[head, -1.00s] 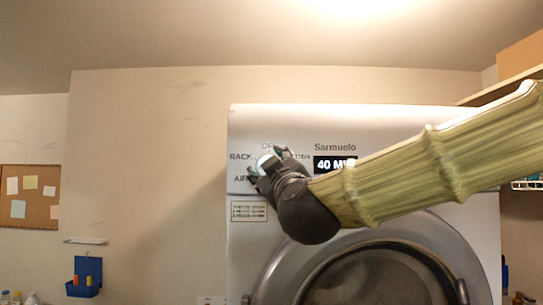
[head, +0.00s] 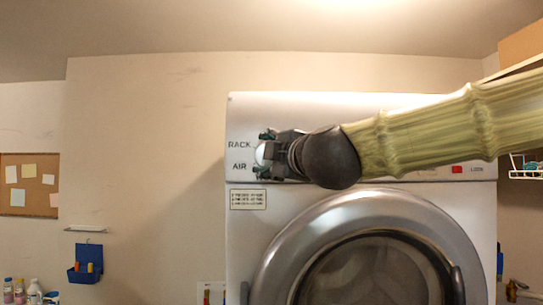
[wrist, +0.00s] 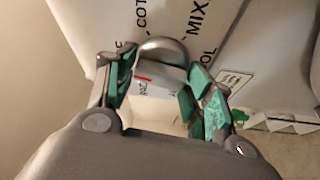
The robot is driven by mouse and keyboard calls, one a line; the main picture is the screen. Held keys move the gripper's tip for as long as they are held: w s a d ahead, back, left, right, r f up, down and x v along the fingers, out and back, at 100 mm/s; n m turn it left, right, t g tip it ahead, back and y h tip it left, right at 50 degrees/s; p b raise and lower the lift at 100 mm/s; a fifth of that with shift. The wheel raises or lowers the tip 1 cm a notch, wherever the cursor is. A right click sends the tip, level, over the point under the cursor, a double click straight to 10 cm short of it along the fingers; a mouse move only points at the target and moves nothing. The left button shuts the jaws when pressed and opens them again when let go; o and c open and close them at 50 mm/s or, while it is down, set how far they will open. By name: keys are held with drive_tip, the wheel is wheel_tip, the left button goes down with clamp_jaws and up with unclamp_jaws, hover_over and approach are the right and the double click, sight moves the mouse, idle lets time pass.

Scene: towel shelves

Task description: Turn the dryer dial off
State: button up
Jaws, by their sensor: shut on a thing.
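The dryer (head: 236,215) stands ahead, with its control panel at the top. Its silvery dial (head: 260,153) sits at the panel's left, beside the printed words RACK and AIR. My gripper (head: 264,154) reaches in from the right, with one finger above the dial and one below. In the wrist view my gripper (wrist: 160,75) has its green pads on either side of the dial (wrist: 165,48), shut on it. A red mark shows on the dial's face. My gripper and arm hide much of the panel, including the display.
The round dryer door (head: 290,235) is below the panel. A red light (head: 457,170) shows at the panel's right. A blue wall holder (head: 85,268) and a cork board (head: 30,186) are at the left. A wire basket (head: 526,174) is at the far right.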

drive_tip(key=shift+d+r+n, duration=0.1)
drive_tip(key=shift+r+n, duration=0.25)
drive_tip(key=shift+n, duration=0.15)
drive_tip(key=shift+n+g, duration=0.3)
drive_tip(key=shift+n, duration=0.1)
drive_tip(key=o, duration=0.7)
drive_tip(key=shift+o, duration=1.4)
drive_tip(key=shift+w, duration=0.15)
drive_tip(key=shift+f, duration=0.2)
drive_tip(key=shift+f+m, duration=0.15)
drive_tip(key=shift+m, duration=0.35)
